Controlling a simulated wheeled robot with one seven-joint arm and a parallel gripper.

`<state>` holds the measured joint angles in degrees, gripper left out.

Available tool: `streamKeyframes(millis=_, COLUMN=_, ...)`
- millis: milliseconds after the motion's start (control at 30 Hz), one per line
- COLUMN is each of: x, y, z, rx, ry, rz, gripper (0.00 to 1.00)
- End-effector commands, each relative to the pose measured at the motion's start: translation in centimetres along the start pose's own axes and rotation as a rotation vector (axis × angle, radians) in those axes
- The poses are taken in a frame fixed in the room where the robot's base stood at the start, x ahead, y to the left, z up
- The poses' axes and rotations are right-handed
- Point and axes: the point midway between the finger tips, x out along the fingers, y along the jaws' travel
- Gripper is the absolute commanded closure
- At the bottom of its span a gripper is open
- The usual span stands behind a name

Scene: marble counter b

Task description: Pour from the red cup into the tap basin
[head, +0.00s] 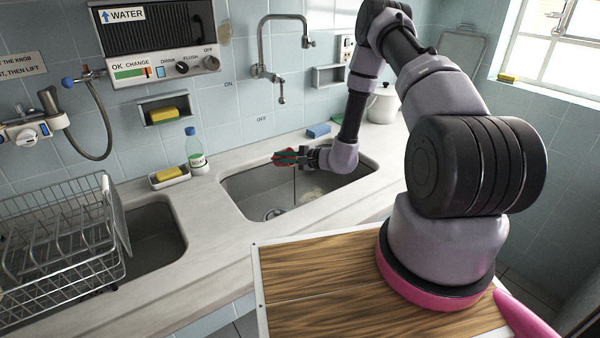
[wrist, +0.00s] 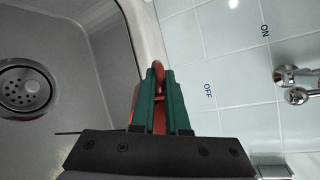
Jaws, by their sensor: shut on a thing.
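The red cup (head: 286,152) is over the tap basin (head: 245,187), held in my gripper (head: 283,157). In the wrist view, the green fingers of my gripper (wrist: 159,80) are shut on the red cup (wrist: 159,68), with the red showing between and beside them. The cup looks tipped, though my fingers hide much of it. A thin dark stream drops from it into the basin. A pale wet patch shows on the basin floor. The wrist view also shows the basin (wrist: 85,50) and its round drain (wrist: 25,88).
The wall tap (head: 265,50) hangs behind the basin. A blue sponge (head: 318,131) and a white pot (head: 383,104) stand at the back. A bottle (head: 195,152) and a soap dish (head: 170,178) stand left. A dish rack (head: 60,245) is at far left.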

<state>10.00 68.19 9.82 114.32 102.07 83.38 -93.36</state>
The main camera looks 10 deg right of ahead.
Motion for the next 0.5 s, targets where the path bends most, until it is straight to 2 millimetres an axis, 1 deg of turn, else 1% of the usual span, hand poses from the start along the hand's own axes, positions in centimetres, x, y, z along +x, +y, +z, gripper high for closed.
streamKeyframes(millis=500, x=-0.33, y=-0.15, z=-0.02, rx=0.005, ry=-0.028, rz=-0.053, gripper=1.0)
